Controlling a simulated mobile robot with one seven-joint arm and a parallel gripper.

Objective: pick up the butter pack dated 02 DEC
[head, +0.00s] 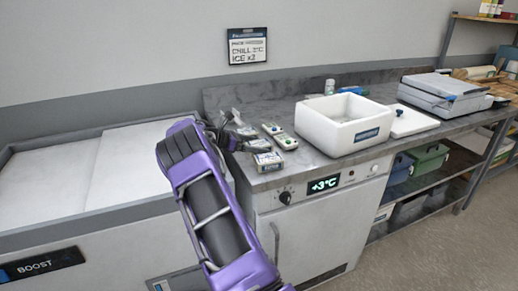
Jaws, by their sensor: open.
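My purple arm reaches over the left end of the grey counter. My gripper (236,130) is small in the picture, dark and partly hidden by its own wrist; it is open. Just in front of it, near the counter's front left corner, lies a small pale pack with a dark label (268,161). Another pale flat item with coloured marks (280,136) lies right of the gripper. These may be butter packs, but no date can be read on them. I cannot tell which is dated 02 DEC. I cannot tell whether the gripper touches anything.
An open white insulated box (331,140) stands right of the small items, with its lid (412,122) beside it. A grey flat device (441,90) sits farther right. A white freezer (75,165) adjoins the counter on the left. A sign (247,46) hangs on the wall.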

